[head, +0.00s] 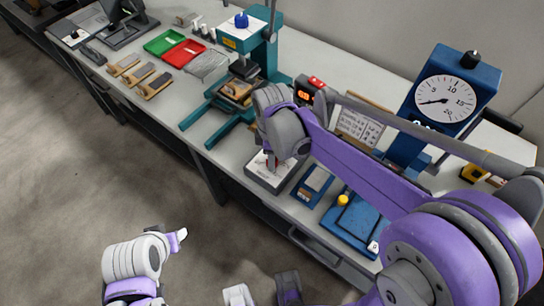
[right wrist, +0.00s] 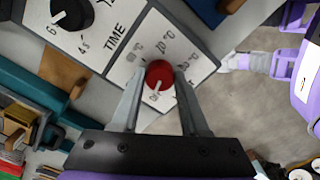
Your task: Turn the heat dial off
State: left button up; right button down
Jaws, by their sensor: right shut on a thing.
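The red heat dial (right wrist: 159,72) sits on a white panel with temperature marks in the right wrist view. Its white pointer faces down toward a small label that I cannot read clearly. My right gripper (right wrist: 163,76) has one finger on each side of the dial and is shut on it. In the head view, my right gripper (head: 271,161) reaches down onto the control box (head: 262,182) at the bench's front edge and hides the dial. My left gripper (head: 179,239) is over the floor, away from the bench; its finger opening is unclear.
A black TIME dial (right wrist: 72,14) is beside the heat dial. A teal press (head: 245,50) stands behind the box. A blue stand with a round gauge (head: 445,99) is at right. Red (head: 184,54) and green (head: 163,42) trays lie at the back left.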

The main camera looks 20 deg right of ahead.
jog(key=shift+n, duration=1.1)
jog(key=shift+c, duration=2)
grip_release()
notch_tip(320, 180, up, 11)
jog(key=shift+p, duration=0.4)
jog(key=shift+s+f, duration=0.1)
